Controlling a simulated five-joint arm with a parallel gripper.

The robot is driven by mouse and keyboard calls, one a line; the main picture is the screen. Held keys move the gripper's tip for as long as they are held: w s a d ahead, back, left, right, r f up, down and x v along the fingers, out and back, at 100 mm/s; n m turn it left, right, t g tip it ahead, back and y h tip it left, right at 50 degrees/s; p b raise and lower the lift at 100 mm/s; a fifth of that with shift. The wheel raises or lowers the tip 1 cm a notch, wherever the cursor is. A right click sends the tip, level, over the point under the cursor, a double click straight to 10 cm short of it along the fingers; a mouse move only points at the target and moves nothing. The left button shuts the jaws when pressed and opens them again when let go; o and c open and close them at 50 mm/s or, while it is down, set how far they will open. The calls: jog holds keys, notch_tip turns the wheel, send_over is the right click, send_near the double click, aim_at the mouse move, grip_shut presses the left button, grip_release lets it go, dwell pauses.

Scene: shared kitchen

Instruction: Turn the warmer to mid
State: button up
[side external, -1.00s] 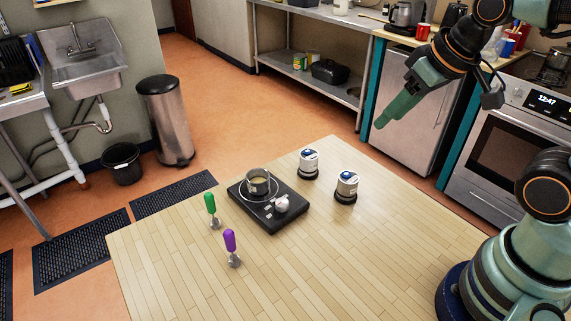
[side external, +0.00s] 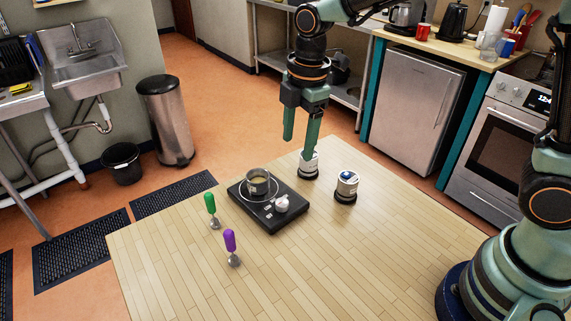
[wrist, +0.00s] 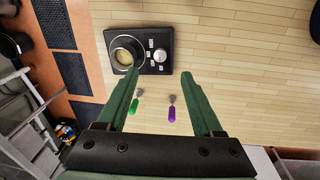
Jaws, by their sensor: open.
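The black warmer (side external: 264,222) sits on the wooden table, with a small pot (side external: 257,181) on its ring and a white knob (side external: 281,204) at its right front. In the wrist view the warmer (wrist: 141,70) is near the top, with its knob (wrist: 160,55) beside three white labels too small to read. My gripper (side external: 298,145) points down above the table's far side, behind the warmer and in front of one canister. In the wrist view my gripper (wrist: 159,75) has its fingers spread and nothing between them. It is above the warmer and apart from it.
A canister (side external: 347,186) stands right of the warmer; another canister (side external: 308,168) is partly hidden behind my gripper. A green-handled tool (side external: 211,208) and a purple-handled tool (side external: 231,245) are left of and in front of the warmer. The table's right front (side external: 400,260) is clear.

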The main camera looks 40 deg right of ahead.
aim_at(282, 202)
jog(key=a+f+n, duration=0.1)
jog(key=f, duration=0.4)
jog(key=w+a+f+n, duration=0.1)
jog(key=f, duration=0.4)
jog(key=f+n, duration=0.1)
jog(key=f, duration=0.4)
jog(key=shift+w+a+f+g, duration=0.2)
jog(key=shift+w+a+g, duration=0.05)
jog(key=shift+a+g, duration=0.15)
grip_shut()
